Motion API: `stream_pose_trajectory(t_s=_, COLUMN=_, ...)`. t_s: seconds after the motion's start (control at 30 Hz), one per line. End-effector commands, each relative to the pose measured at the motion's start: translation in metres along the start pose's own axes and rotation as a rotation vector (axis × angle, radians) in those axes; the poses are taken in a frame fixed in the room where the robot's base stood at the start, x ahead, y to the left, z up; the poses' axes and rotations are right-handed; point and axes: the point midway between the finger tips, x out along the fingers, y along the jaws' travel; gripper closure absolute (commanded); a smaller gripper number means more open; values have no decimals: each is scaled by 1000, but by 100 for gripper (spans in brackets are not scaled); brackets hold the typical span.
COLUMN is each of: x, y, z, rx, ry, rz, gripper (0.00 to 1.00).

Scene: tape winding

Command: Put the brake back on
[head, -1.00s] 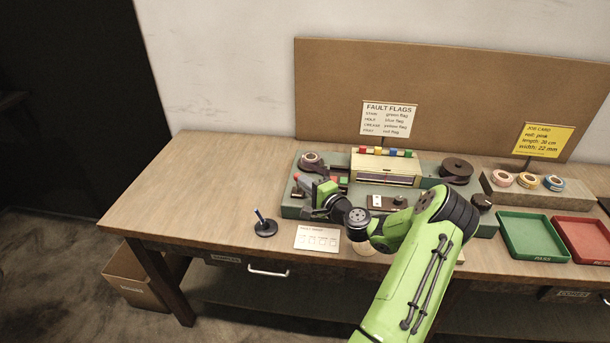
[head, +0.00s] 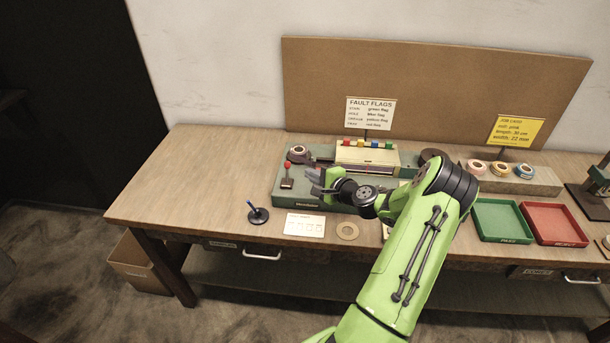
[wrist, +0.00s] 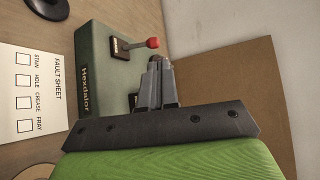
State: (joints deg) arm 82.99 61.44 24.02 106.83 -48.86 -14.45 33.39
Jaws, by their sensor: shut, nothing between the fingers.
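The brake appears to be the small lever with a red knob (head: 287,173) at the left end of the grey-green winding machine (head: 283,194). In the wrist view the red-knobbed lever (wrist: 138,44) stands tilted from a dark plate on the machine (wrist: 92,60). My gripper (head: 312,182) is just right of the lever in the head view. In the wrist view my gripper's fingers (wrist: 157,62) are together and empty, close beside the red knob. I cannot tell whether they touch it.
A fault sheet (head: 305,225), a cardboard ring (head: 347,230) and a dark stand with a blue tip (head: 257,213) lie in front of the machine. Green (head: 480,230) and red (head: 580,236) trays stand to the right. The table's left part is clear.

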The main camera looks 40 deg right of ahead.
Motion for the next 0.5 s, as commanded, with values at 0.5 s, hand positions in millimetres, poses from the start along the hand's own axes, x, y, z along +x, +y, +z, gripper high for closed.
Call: stream_pose_trajectory(t_s=0.5, x=-60, y=-8, z=1, rx=0, ry=-4, rz=0, gripper=100)
